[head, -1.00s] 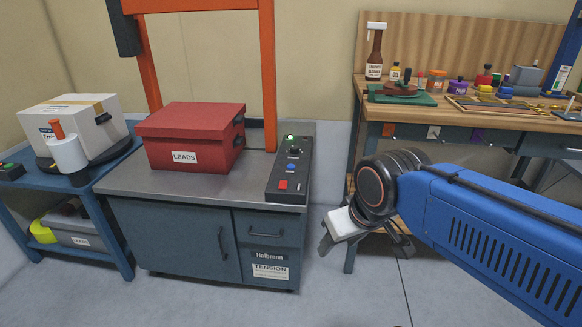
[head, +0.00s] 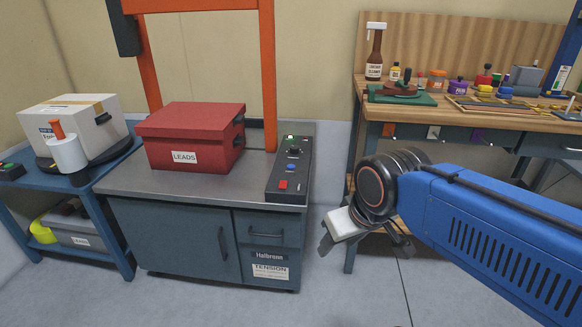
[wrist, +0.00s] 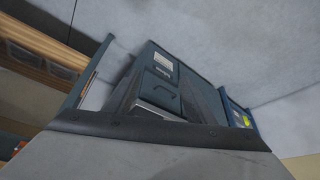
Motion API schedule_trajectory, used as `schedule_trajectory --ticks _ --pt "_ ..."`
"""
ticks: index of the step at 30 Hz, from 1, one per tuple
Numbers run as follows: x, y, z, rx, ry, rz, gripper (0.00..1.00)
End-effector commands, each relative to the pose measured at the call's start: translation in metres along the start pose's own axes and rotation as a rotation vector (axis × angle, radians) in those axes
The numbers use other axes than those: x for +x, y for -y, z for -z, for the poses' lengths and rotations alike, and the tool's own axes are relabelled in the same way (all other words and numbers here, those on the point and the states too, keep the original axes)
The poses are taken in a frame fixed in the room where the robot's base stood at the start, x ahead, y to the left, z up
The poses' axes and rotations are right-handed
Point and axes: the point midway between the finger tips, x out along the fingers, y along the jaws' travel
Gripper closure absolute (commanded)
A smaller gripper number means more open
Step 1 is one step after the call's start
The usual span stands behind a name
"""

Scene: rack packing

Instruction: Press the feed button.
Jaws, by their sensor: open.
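A dark control panel (head: 289,170) lies along the right edge of the metal-topped cabinet (head: 210,187). It carries a small lit green element (head: 290,137), a dark knob (head: 294,151), a blue button (head: 290,167) and a red button (head: 283,185). Their labels are too small to read, so I cannot tell which is the feed button. My gripper (head: 364,243) is open and empty, low in front of the workbench, right of the panel and apart from it. In the wrist view the cabinet front (wrist: 160,85) shows tilted; the buttons cannot be made out there.
A red box marked LEADS (head: 195,137) stands on the cabinet, left of the panel, under an orange frame (head: 269,75). A blue cart (head: 100,205) with a white carton stands at left. A wooden workbench (head: 480,118) with bottles and tools is at right. Floor is clear before the cabinet.

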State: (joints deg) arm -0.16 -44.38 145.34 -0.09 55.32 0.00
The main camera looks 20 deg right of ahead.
Motion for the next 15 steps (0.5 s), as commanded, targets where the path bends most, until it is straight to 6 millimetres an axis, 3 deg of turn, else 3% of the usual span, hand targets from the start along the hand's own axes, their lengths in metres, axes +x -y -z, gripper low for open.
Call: schedule_trajectory --ticks 8,14,15 --pt "0.0000 0.0000 0.0000 0.000 0.000 0.000 0.50" --pt "0.0000 0.0000 0.0000 0.000 0.000 0.000 0.98" --pt "0.0000 0.0000 0.0000 0.000 0.000 0.000 1.00"
